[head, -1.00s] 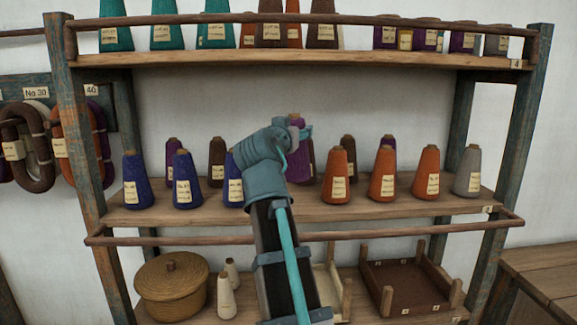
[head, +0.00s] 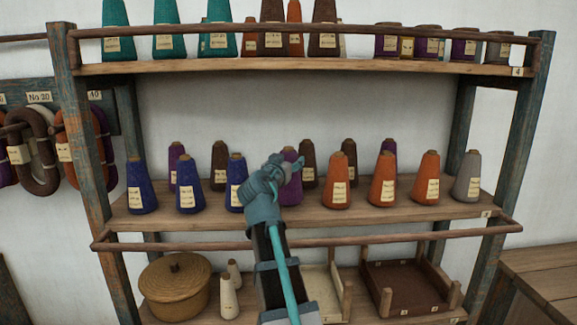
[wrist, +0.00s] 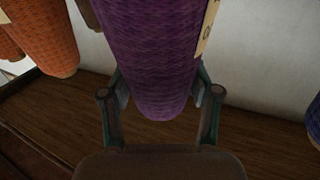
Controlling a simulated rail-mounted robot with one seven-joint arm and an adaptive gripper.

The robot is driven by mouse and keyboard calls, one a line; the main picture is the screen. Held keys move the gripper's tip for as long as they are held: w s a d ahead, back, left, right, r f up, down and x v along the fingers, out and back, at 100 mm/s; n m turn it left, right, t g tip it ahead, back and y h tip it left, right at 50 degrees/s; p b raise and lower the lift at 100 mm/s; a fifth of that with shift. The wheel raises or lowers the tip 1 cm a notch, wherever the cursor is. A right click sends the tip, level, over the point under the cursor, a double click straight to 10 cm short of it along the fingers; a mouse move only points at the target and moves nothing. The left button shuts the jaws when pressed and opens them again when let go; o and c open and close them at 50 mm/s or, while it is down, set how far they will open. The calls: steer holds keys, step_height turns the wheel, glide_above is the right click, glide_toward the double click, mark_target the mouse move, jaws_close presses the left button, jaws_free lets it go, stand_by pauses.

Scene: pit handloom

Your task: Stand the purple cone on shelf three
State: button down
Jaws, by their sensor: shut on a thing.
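The purple cone (head: 291,185) is in my gripper (head: 283,166) above or on the middle shelf (head: 400,210), whose tag reads 3. It looks upright, between a blue cone and an orange cone. Its base is at about shelf level, but I cannot tell whether it touches. In the wrist view the purple cone (wrist: 150,60) sits between the two fingers (wrist: 160,100), which are shut on it. My arm hides part of its left side in the head view.
Blue cones (head: 188,185) stand left, orange cones (head: 339,182) and a grey cone (head: 467,178) right, brown cones (head: 309,165) behind. A wooden rail (head: 400,237) runs along the front below the shelf. The upper shelf (head: 300,64) is overhead.

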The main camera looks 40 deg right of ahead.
steer(key=shift+f, duration=0.95)
steer(key=shift+c, duration=1.2)
jaws_free()
steer(key=b+v, duration=0.3)
steer(key=v, duration=0.9)
steer(key=shift+b, duration=0.3)
